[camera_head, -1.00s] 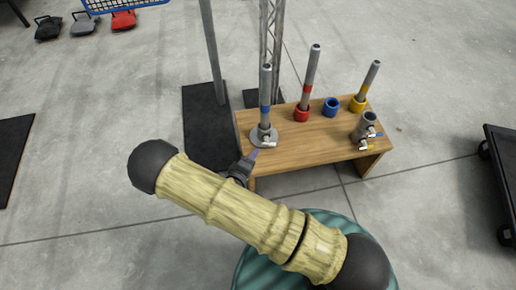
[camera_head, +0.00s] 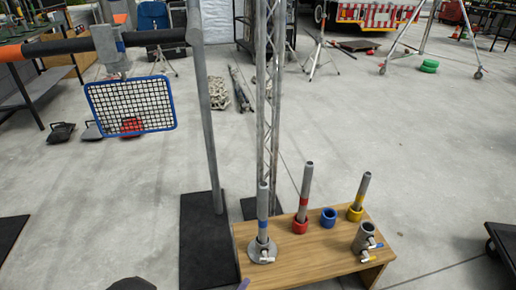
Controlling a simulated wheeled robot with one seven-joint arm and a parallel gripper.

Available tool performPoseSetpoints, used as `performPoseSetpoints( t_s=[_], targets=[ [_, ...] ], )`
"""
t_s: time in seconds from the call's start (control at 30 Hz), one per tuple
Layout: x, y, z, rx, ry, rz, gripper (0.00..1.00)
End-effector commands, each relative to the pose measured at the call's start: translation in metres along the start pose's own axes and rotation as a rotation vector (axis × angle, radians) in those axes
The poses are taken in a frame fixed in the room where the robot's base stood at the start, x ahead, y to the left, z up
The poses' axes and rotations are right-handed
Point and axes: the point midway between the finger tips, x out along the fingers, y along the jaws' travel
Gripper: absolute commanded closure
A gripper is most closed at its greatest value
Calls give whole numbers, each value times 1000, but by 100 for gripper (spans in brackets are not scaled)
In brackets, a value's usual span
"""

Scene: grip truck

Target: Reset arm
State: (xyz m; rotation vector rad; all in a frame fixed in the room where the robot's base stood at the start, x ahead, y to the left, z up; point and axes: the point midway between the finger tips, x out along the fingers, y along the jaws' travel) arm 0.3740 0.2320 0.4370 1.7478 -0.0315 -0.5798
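Only a small purple tip, seemingly of my gripper (camera_head: 243,284), shows at the bottom edge, by the front left corner of the wooden bench (camera_head: 300,258). Whether it is open or shut does not show. A dark rounded part of my arm (camera_head: 131,284) shows at the bottom edge, left of it. The rest of my arm is out of view. A red-banded pole (camera_head: 305,190) stands in a red collar and a yellow-banded pole (camera_head: 361,190) in a yellow collar.
An empty blue collar (camera_head: 328,217) and a grey clamp socket (camera_head: 364,240) are on the bench. A tall post (camera_head: 206,120) on a black base and a lattice truss (camera_head: 270,110) rise behind it. A blue-framed net (camera_head: 132,104) hangs upper left. A dark cart (camera_head: 503,245) stands right.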

Motion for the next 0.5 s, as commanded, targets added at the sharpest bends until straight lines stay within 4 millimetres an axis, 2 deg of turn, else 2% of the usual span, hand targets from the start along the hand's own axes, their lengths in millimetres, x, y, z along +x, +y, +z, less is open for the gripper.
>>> performPoseSetpoints(
  t_s=[0.13, 0.27, 0.5],
  targets=[
    [3, 4, -3, 33, -12, -35, 56],
    [12, 14, -10, 133, -45, -140, 56],
    [30, 54, -22, 406, -129, -416, 56]
  ],
)
